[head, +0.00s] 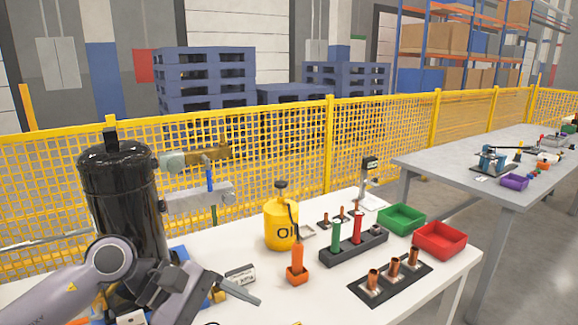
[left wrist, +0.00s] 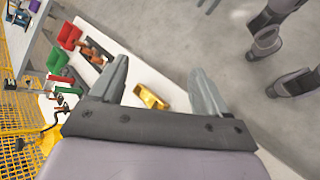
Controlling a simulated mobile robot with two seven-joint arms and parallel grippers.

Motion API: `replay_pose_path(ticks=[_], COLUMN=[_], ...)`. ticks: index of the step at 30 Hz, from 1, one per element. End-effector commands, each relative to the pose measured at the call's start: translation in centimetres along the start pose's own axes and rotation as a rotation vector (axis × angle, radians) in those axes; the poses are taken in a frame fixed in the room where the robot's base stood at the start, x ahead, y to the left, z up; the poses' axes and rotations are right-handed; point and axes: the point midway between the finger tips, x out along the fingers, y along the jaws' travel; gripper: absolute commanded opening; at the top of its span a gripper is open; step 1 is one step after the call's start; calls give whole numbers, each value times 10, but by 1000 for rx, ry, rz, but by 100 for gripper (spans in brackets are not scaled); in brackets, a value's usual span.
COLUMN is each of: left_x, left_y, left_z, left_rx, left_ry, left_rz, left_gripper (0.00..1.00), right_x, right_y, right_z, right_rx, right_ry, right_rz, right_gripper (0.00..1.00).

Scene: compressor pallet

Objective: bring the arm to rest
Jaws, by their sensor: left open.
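My left gripper (head: 232,292) is at the lower left of the head view, above the near-left part of the white table (head: 325,292), next to the black compressor tank (head: 125,195). In the left wrist view its two grey fingers (left wrist: 160,82) stand wide apart. They hold nothing. A small yellow piece (left wrist: 150,97) shows on the table beyond the gap, apart from the fingers. My right gripper is not seen in either view.
A yellow oil can (head: 281,224), an orange-handled tool in a holder (head: 297,264), a rack with green and red handles (head: 353,246), a copper-fitting tray (head: 390,280), and green (head: 401,219) and red bins (head: 440,240) stand on the table. A yellow mesh fence (head: 290,135) runs behind.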

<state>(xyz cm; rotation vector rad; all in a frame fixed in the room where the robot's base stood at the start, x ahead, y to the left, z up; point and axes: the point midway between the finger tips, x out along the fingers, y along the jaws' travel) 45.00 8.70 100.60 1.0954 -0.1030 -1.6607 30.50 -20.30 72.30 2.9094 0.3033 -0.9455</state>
Motion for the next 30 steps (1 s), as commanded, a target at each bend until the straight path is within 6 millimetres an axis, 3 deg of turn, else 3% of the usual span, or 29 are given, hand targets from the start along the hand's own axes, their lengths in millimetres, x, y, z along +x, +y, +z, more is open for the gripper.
replay_pose_path(ticks=[2, 6, 9, 13, 17, 20, 23, 29, 30], left_x=[14, 15, 4, -20, -47, -65, -77, -81, -78], left_y=[12, 38, 55, 71, 76, 68, 50, -18, -36], left_z=[29, 68, 85, 87, 69, 44, 12, -50, -60], left_rx=[-121, -382, -596, -904, -1235, -1500, -1771, -2315, 2234], left_ry=[-145, -402, -587, -825, -1058, -1232, -1398, -1702, 1619], left_rz=[128, 346, 488, 655, 807, 919, 1028, 1263, -1213], left_gripper=[76, 76, 76, 76, 76, 76, 76, 76, 76], right_x=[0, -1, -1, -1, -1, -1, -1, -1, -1], right_y=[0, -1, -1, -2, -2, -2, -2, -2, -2], right_z=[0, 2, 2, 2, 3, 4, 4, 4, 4], right_rx=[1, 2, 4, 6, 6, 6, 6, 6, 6], right_ry=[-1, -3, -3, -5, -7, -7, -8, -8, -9], right_rz=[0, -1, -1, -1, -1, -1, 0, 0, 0], right_gripper=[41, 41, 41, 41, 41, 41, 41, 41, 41])
